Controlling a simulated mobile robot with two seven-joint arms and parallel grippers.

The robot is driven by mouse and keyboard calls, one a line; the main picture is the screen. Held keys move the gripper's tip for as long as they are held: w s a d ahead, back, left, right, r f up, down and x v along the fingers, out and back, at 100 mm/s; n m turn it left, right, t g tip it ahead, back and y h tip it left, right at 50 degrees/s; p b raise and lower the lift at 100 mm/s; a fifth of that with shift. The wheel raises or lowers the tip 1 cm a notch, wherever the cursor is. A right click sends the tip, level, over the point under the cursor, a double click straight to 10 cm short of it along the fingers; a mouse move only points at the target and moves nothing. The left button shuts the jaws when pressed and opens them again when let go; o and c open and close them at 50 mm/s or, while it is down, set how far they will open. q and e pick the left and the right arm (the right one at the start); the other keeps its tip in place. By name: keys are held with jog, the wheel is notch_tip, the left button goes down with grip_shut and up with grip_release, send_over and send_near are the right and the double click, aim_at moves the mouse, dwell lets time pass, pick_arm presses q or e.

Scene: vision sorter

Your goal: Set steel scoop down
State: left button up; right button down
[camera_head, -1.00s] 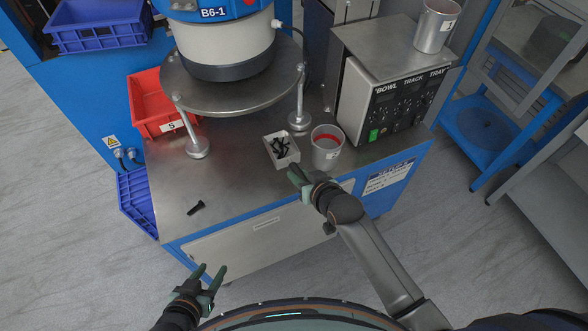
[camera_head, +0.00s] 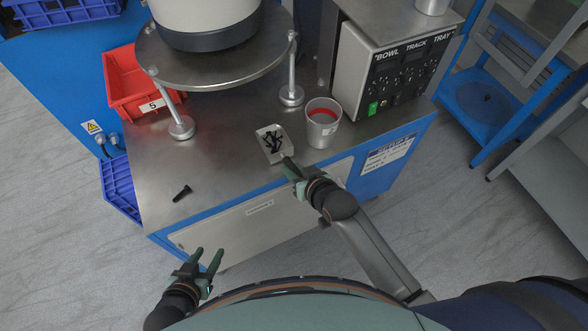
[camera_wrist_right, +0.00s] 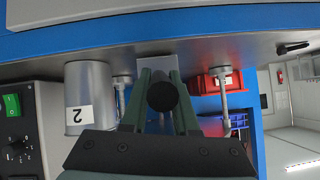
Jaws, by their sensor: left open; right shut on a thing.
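The steel scoop (camera_head: 267,134) is a small pale pan holding several black bolts, near the front edge of the steel worktop (camera_head: 225,155) in the head view. My right gripper (camera_head: 291,170) is shut on its handle, in front of the pan. In the right wrist view the handle's dark round end (camera_wrist_right: 162,97) sits between the fingers, with the pan (camera_wrist_right: 158,66) behind it, close to the worktop. I cannot tell whether the pan touches the worktop. My left gripper (camera_head: 207,262) is open and empty, in front of the cabinet.
A grey cup (camera_head: 321,131) with a red inside stands just right of the scoop. A loose black bolt (camera_head: 182,193) lies at the worktop's left front. A round plate on posts (camera_head: 210,75) and a control box (camera_head: 385,85) stand behind. Worktop between bolt and scoop is clear.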

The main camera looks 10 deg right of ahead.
jog(key=shift+f, duration=0.15)
jog(key=c, duration=1.1)
grip_release()
jog(key=shift+f, duration=0.15)
jog(key=shift+c, duration=0.2)
jog(key=o, duration=0.5)
jog(key=shift+c, duration=0.2)
jog(key=shift+r, duration=0.3)
jog(key=shift+s+d+r, duration=0.1)
jog(key=shift+s+r, duration=0.1)
jog(key=p+v, duration=0.2)
jog(key=v, duration=0.9)
jog(key=s+d+f+h, duration=0.1)
jog(key=s+d+f, duration=0.6)
jog(key=s+f, duration=0.1)
jog(key=shift+s+f+g+h, duration=0.3)
jog(key=shift+f+g+h, duration=0.1)
jog(key=shift+f, duration=0.15)
